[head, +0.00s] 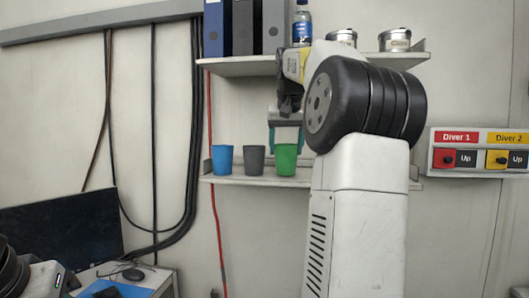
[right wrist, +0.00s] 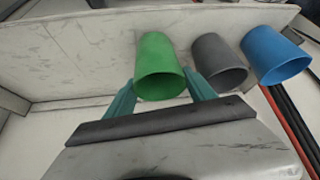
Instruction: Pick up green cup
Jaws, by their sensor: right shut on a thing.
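The green cup (head: 286,162) stands upright at the right end of a row of cups on the lower shelf. My right gripper (head: 286,141) reaches down to it from above, with its teal fingers on either side of the cup's upper part. In the right wrist view the green cup (right wrist: 157,62) sits between the two fingers (right wrist: 160,83), and the gripper is shut on it. The cup's base looks level with the bases of the other cups. My left gripper is not in view.
A grey cup (head: 254,159) stands close left of the green one, and a blue cup (head: 222,159) stands beyond it. The upper shelf (head: 240,66) overhead holds binders (head: 243,27), a bottle (head: 302,24) and two tins (head: 394,40). A diver panel (head: 478,152) is at right.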

